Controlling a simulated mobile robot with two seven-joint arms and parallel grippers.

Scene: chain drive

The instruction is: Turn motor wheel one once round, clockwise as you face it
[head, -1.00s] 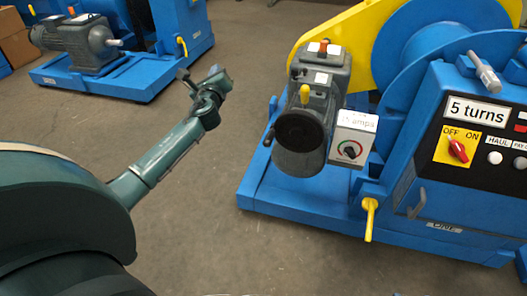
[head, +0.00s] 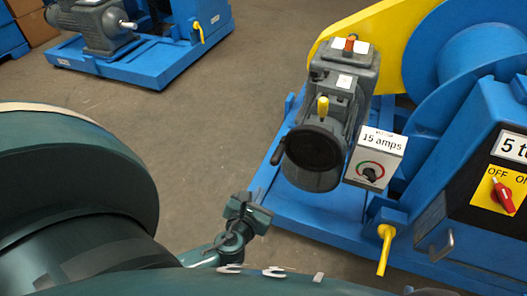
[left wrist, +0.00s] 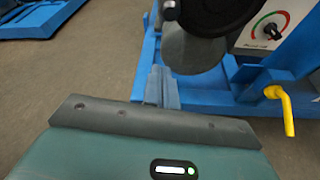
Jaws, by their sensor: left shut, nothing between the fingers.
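The motor wheel (head: 313,148) is a black disc on the front of a grey motor (head: 344,80). Its small crank handle (head: 277,153) sticks out at the wheel's left edge. I cannot read a number on it. In the left wrist view the wheel (left wrist: 215,12) is cut off by the top edge, with its handle (left wrist: 169,9) at its left. My left gripper (head: 252,211) is shut and empty, below and left of the wheel in the picture, apart from it. My right gripper is not in view.
A box reading "15 amps" (head: 376,158) sits right of the wheel. A yellow lever (head: 385,248) stands below it. The control panel with a red switch (head: 503,196) is at the right. Another blue-based machine (head: 130,68) stands at the back left. Bare floor (head: 215,125) lies between.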

